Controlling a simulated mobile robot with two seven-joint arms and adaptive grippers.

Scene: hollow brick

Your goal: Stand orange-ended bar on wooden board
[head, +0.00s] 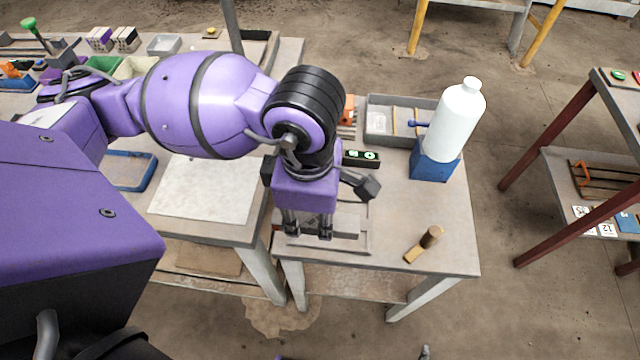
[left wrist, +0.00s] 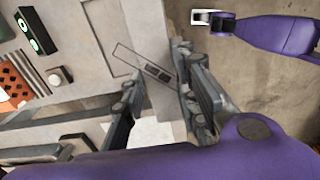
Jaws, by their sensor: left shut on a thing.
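My left gripper (head: 308,234) points down over the front left of the right-hand table. My right gripper (left wrist: 212,20) seems to show in the left wrist view, too small to read.
A white bottle (head: 456,122) stands on a blue block (head: 432,164) at the right. A grey tray (head: 378,132) and a green-lit level (head: 361,157) are behind. An orange hollow brick (left wrist: 14,84) shows in the left wrist view. The table's right middle is clear.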

